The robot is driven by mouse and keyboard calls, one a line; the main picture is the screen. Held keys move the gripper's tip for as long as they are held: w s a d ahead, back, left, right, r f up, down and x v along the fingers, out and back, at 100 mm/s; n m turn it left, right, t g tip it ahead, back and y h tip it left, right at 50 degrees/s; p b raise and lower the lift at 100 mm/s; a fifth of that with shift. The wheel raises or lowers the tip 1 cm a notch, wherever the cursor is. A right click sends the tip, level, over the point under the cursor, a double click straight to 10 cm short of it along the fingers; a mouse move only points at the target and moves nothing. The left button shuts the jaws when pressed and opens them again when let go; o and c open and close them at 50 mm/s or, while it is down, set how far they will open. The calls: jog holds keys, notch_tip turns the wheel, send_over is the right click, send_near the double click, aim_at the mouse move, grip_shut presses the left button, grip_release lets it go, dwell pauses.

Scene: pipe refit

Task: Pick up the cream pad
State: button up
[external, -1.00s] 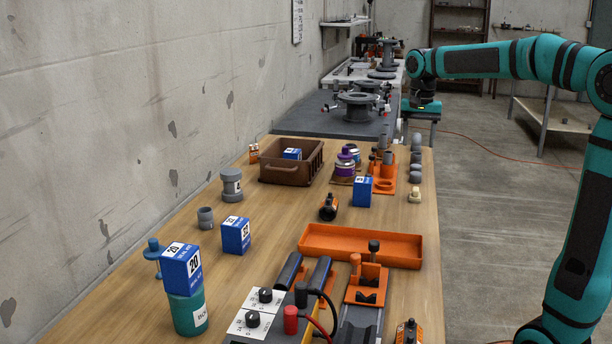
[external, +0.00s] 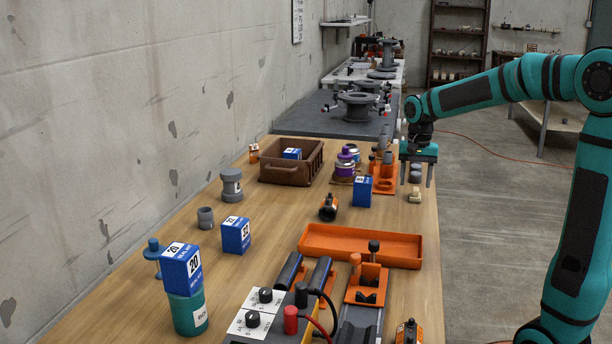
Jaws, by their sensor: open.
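The cream pad (external: 415,196) is a small pale block on the right edge of the wooden bench, near the far half. My gripper (external: 416,185) points down with its two fingers apart, open and empty. In the picture its fingertips show just above and around the pad's upper part. Whether the fingers are beside the pad or still above it, I cannot tell from this view.
Grey cylinders (external: 415,172) stand just behind the pad, partly hidden by my gripper. An orange holder (external: 384,186) and a blue box (external: 362,191) are to the left. An orange tray (external: 362,246) lies nearer. Bare bench lies between the tray and the pad.

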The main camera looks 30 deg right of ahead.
aim_at(416, 188)
jog(key=f, duration=0.4)
jog(key=shift+d+f, duration=0.1)
jog(key=shift+d, duration=0.1)
jog(key=c, duration=1.1)
jog(key=shift+o, duration=0.2)
